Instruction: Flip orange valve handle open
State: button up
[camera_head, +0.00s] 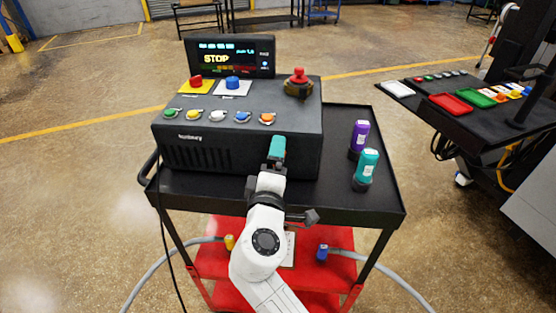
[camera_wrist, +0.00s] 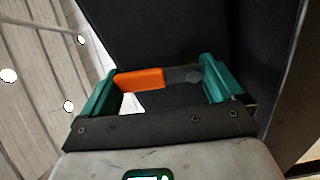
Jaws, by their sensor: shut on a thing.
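The orange valve handle (camera_wrist: 139,79) shows in the wrist view, with a grey metal end (camera_wrist: 184,75) at its right. It lies crosswise between the teal fingers of my gripper (camera_wrist: 158,73). My gripper is shut on it, with the left finger at the orange end and the right finger at the grey end. In the head view, my gripper (camera_head: 277,148) is at the front right of the black control box (camera_head: 240,150). The handle is hidden there behind my gripper and arm. The valve body cannot be made out in either view.
The box stands on a black cart top (camera_head: 330,200) and carries a display reading STOP (camera_head: 230,57), a red mushroom button (camera_head: 298,80) and several coloured buttons. A purple bottle (camera_head: 360,136) and a teal bottle (camera_head: 366,166) stand right of it. Another cart (camera_head: 480,120) is further right.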

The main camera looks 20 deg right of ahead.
jog(key=shift+w+a+f+n, duration=0.1)
jog(key=shift+a+n, duration=0.2)
jog(key=shift+n, duration=0.6)
jog(key=o, duration=1.1)
jog(key=shift+a, duration=0.1)
jog(key=b+v, duration=0.1)
jog(key=v, duration=0.9)
jog(key=shift+s+a+b, duration=0.1)
jog(key=shift+s+b, duration=0.3)
jog(key=shift+f, duration=0.1)
